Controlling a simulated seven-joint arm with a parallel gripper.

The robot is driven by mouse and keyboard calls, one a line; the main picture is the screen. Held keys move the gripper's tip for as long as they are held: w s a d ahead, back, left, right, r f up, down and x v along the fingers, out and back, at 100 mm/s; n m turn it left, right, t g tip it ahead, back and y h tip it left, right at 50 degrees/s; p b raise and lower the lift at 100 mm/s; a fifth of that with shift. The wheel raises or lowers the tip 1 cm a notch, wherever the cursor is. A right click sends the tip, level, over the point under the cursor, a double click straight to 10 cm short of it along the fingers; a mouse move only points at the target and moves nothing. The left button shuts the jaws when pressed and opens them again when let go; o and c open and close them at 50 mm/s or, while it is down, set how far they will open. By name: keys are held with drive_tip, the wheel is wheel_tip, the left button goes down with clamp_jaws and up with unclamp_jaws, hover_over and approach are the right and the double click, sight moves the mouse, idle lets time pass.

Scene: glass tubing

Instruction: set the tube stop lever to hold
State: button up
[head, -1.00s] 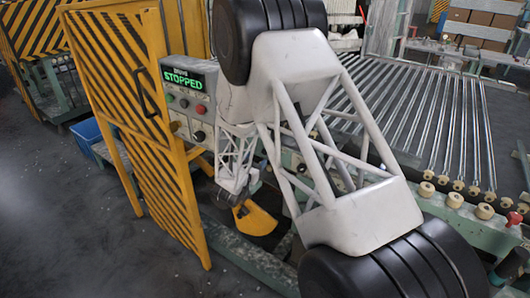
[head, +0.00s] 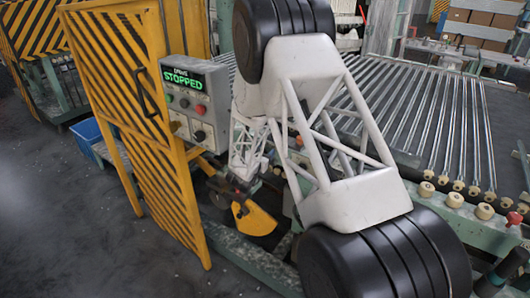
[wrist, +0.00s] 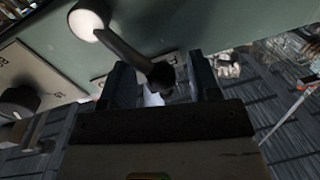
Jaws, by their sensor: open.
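The tube stop lever (wrist: 125,46) shows in the wrist view as a dark arm running from a pale round hub (wrist: 86,22) down and right to a black knob (wrist: 163,76). My gripper (wrist: 160,70) is open, with one jaw on each side of the knob. I cannot tell whether either jaw touches it. A pale label plate (wrist: 99,86) lies behind the lever, mostly hidden by the left jaw, and its marks are not readable. In the head view my arm hides the lever.
A grey control box (head: 190,100) reads "STOPPED" and has several buttons. A yellow striped gate (head: 140,120) stands left of my arm. A yellow guard (head: 256,221) sits low near my wrist. Glass tubes (head: 440,120) lie on the conveyor at right. A dark knob (wrist: 18,100) shows beside the lever.

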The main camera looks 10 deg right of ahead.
drive_tip(key=shift+w+d, duration=0.1)
clamp_jaws()
idle(0.3)
drive_tip(key=shift+s+d+r+m, duration=0.2)
drive_tip(key=shift+s+d+m, duration=0.1)
drive_tip(key=shift+m, duration=0.45)
drive_tip(key=shift+s+d+r+m, duration=0.15)
drive_tip(key=shift+s+d+m, duration=0.15)
drive_tip(key=shift+m, duration=0.45)
drive_tip(key=m, duration=0.2)
drive_tip(key=s+d+m, duration=0.1)
drive_tip(key=m, duration=0.1)
drive_tip(key=s+d+m+h, duration=0.1)
drive_tip(key=m, duration=0.1)
drive_tip(key=shift+s+d+f+m, duration=0.1)
drive_tip(key=shift+s+d+m, duration=0.1)
drive_tip(key=shift+m, duration=0.1)
drive_tip(key=shift+s+d+f+m+h, duration=0.2)
drive_tip(key=shift+s+d+m, duration=0.1)
drive_tip(key=shift+m, duration=0.5)
drive_tip(key=shift+s+d+f+m+h, duration=0.1)
drive_tip(key=shift+s+d+f+m, duration=0.15)
drive_tip(key=shift+m, duration=0.55)
unclamp_jaws()
